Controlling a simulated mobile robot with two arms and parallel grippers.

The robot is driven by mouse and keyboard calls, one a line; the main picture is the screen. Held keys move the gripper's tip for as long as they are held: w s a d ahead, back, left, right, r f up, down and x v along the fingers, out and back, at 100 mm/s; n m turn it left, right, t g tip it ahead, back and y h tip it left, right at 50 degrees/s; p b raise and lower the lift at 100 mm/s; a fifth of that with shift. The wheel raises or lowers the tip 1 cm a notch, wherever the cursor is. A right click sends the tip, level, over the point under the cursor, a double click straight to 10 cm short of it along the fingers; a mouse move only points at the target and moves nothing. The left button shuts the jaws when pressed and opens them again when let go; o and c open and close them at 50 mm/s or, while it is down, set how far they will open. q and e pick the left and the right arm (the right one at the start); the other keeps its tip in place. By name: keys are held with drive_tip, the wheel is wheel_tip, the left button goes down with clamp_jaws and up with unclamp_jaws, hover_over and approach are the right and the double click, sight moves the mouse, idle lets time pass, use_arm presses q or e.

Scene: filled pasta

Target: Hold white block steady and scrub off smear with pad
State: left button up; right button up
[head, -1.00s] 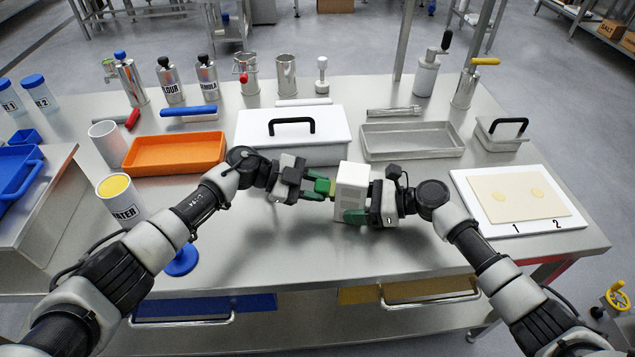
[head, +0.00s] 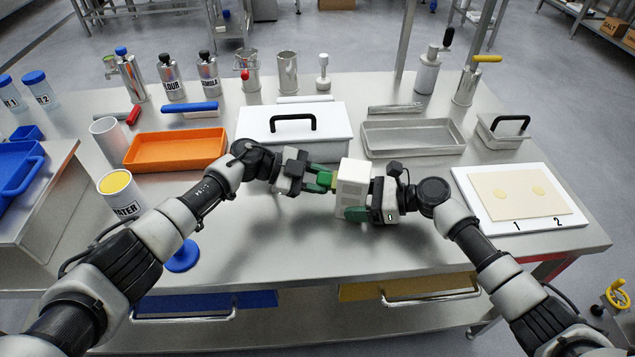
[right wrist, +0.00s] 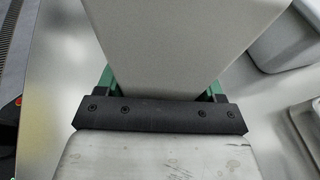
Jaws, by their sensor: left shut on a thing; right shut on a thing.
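The white block (head: 354,186) is held up above the steel table, in front of the white lidded box. My right gripper (head: 357,202) is shut on it from the right; in the right wrist view the block (right wrist: 180,45) fills the space between the green fingers. My left gripper (head: 322,178) is shut on a small pad (head: 334,180), green and yellowish, at the block's left side. The pad appears to touch that side. The smear is not visible; the face by the pad is turned away or covered.
Behind are an orange tray (head: 175,151), a white box with black handle (head: 293,145) and a grey tray (head: 412,138). A white board (head: 487,222) with a dough sheet lies right. A water container (head: 119,196) stands left near my arm.

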use_arm(q)
drive_tip(key=shift+w+d, duration=0.25)
drive_tip(key=shift+w, duration=0.35)
drive_tip(key=shift+a, duration=0.1)
drive_tip(key=shift+w+a, duration=0.35)
drive_tip(key=shift+a, duration=0.75)
drive_tip(key=shift+w+a, duration=0.4)
drive_tip(key=shift+a, duration=0.7)
drive_tip(key=shift+w+a, duration=0.35)
drive_tip(key=shift+a, duration=0.75)
use_arm(e)
drive_tip(key=o, duration=0.9)
drive_tip(key=shift+d, duration=0.1)
drive_tip(key=v, duration=1.2)
